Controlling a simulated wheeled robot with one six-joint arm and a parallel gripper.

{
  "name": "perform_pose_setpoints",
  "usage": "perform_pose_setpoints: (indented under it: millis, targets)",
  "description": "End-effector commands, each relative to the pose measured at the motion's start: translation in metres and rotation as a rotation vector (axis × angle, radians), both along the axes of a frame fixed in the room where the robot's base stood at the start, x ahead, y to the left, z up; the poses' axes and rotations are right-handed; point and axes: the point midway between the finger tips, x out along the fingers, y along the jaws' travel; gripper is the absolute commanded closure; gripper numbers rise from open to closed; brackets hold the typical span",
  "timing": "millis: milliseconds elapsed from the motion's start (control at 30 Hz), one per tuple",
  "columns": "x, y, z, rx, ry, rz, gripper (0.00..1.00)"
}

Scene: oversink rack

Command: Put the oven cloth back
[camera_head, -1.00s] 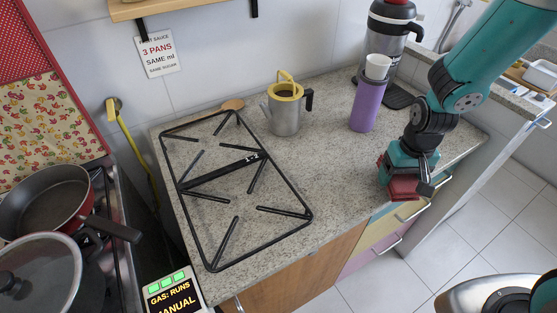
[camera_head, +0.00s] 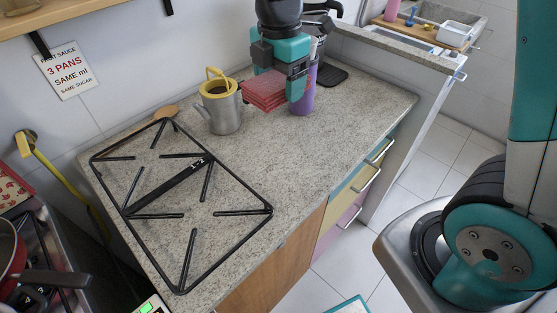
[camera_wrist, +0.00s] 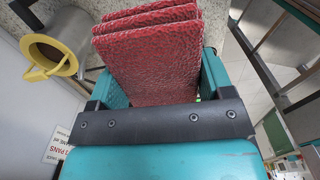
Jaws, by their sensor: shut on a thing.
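The oven cloth (camera_head: 264,92) is red, folded into several layers. My gripper (camera_head: 278,84) is shut on it and holds it above the back part of the counter, between the metal pot and the purple bottle. In the wrist view the cloth (camera_wrist: 155,58) sticks out between the two teal fingers (camera_wrist: 160,85), its layered edge pointing away. In the head view the wrist and fingers partly hide the purple bottle behind them.
A metal pot with yellow rim (camera_head: 219,108) stands just left of the cloth; the purple bottle (camera_head: 302,98) is close on the right. A black pan grate (camera_head: 180,200) covers the left counter. The front right of the counter (camera_head: 335,140) is clear.

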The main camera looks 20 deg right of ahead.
Motion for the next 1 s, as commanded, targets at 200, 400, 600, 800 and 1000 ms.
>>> perform_pose_setpoints:
  millis: [200, 400, 600, 800, 1000]
  targets:
    - [-0.002, 0.001, -0.031, -0.002, 0.008, 0.042, 0.48]
    - [-0.003, 0.0, -0.089, -0.002, 0.009, 0.039, 0.48]
    - [-0.002, 0.0, -0.138, -0.001, 0.006, 0.038, 0.48]
    - [-0.001, 0.0, -0.159, -0.001, 0.002, 0.037, 0.48]
    - [-0.001, 0.0, -0.186, -0.001, 0.003, 0.037, 0.48]
